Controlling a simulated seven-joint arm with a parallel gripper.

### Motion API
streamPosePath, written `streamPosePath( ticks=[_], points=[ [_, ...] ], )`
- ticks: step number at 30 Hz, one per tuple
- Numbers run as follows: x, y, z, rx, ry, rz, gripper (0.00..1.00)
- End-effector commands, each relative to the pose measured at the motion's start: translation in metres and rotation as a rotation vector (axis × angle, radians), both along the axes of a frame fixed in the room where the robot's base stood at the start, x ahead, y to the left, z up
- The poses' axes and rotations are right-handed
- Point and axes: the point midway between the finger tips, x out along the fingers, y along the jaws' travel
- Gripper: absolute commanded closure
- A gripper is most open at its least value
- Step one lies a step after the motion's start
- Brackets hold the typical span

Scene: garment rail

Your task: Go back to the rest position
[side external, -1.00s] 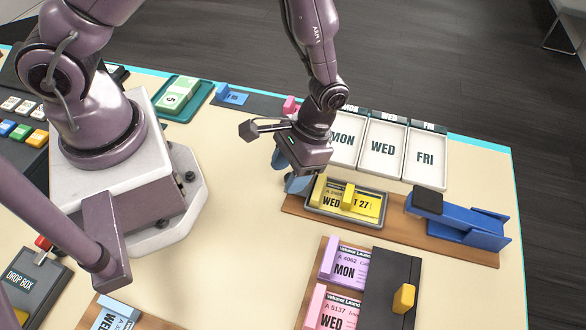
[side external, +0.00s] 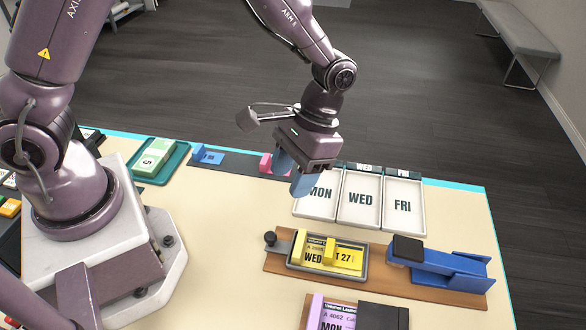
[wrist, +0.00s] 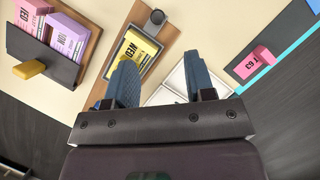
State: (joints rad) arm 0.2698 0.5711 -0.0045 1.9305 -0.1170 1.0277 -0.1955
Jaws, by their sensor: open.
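My gripper (side external: 292,177) hangs above the back of the table in the side view, near the MON tray. Its two blue fingers are apart with nothing between them; they also show in the wrist view (wrist: 160,88). A yellow ticket (side external: 345,257) marked WED lies in a grey-framed holder on a wooden board (side external: 277,264), clear of my gripper. The yellow ticket also shows in the wrist view (wrist: 135,50), beyond the left finger.
White trays marked MON, WED (side external: 361,201) and FRI (side external: 403,207) stand behind the board. A blue stapler-like device (side external: 440,264) sits on its right end. A pink block (side external: 266,162) and green block (side external: 155,155) are at the back. A purple ticket (side external: 331,315) is in front.

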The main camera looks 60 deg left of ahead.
Motion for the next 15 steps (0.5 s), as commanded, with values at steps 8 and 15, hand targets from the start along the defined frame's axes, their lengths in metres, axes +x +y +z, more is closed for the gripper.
streamPosePath(
  ticks=[8, 15],
  points=[
    [0.002, 0.000, 0.005, 0.000, 0.000, 0.000, 0.51],
    [-0.008, 0.005, 0.001, -0.006, 0.005, -0.050, 0.51]
  ],
)
